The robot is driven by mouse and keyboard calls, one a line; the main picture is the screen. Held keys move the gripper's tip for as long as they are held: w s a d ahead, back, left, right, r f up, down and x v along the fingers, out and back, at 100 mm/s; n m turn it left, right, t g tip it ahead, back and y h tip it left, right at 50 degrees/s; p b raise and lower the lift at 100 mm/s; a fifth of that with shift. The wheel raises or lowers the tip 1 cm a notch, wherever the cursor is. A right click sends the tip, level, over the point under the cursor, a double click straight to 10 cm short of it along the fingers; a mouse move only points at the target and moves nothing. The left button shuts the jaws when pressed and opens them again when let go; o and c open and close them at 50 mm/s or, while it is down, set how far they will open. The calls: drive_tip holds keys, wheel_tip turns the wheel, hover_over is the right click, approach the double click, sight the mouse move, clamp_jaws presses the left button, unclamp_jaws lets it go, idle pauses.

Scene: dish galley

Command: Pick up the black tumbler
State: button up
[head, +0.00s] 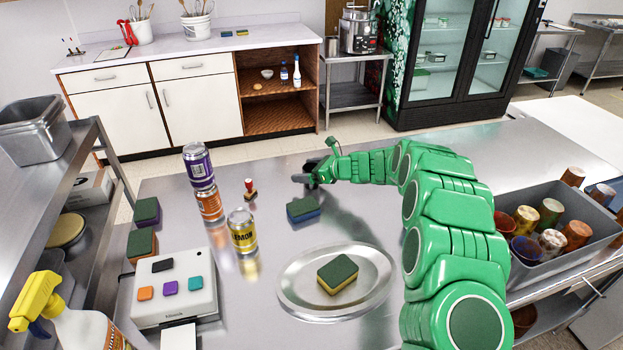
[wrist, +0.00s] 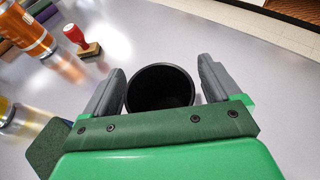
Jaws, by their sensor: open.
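The black tumbler (wrist: 160,90) stands in the wrist view with its round, dark open mouth facing the camera. My gripper (wrist: 161,70) is open, with one grey finger to the left of the tumbler and the other to its right. Gaps show between the fingers and the rim, wider on the right. The tumbler's lower part is hidden by the gripper's body. In the head view my gripper (head: 308,178) is low over the far part of the steel table, and I cannot clearly tell the tumbler from the dark fingers there.
A red stamp (head: 249,188), a purple can (head: 199,166) stacked on an orange can (head: 210,206), and a yellow can (head: 242,232) stand left of my gripper. A green-and-blue sponge (head: 303,208) lies nearer. An oval tray (head: 290,290) holds another sponge. A grey bin (head: 540,275) holds several cups.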

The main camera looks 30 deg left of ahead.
drive_tip(key=c, duration=1)
drive_tip(key=shift+r, duration=0.1)
drive_tip(key=shift+c, duration=0.2)
